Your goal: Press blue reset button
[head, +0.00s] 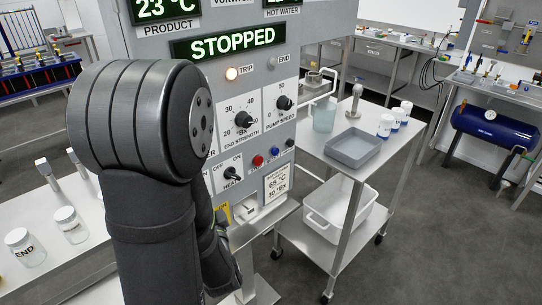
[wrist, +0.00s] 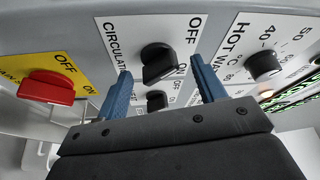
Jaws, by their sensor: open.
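The blue reset button (head: 274,151) sits on the grey control panel (head: 318,40), between a red button (head: 258,160) and a dark button (head: 290,143). It does not show in the wrist view. My gripper (wrist: 160,65) is open, its two blue fingers on either side of the black CIRCULATION knob (wrist: 161,60) in the wrist view. I cannot tell whether they touch the panel. In the head view my arm hides the gripper.
A red switch on a yellow plate (wrist: 85,72) is left of the gripper, and the HOT WATER knob (wrist: 263,65) is right. In the head view, the heater switch (head: 232,173) and END STRENGTH knob (head: 243,119) are near the buttons. A steel cart (head: 345,160) stands right.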

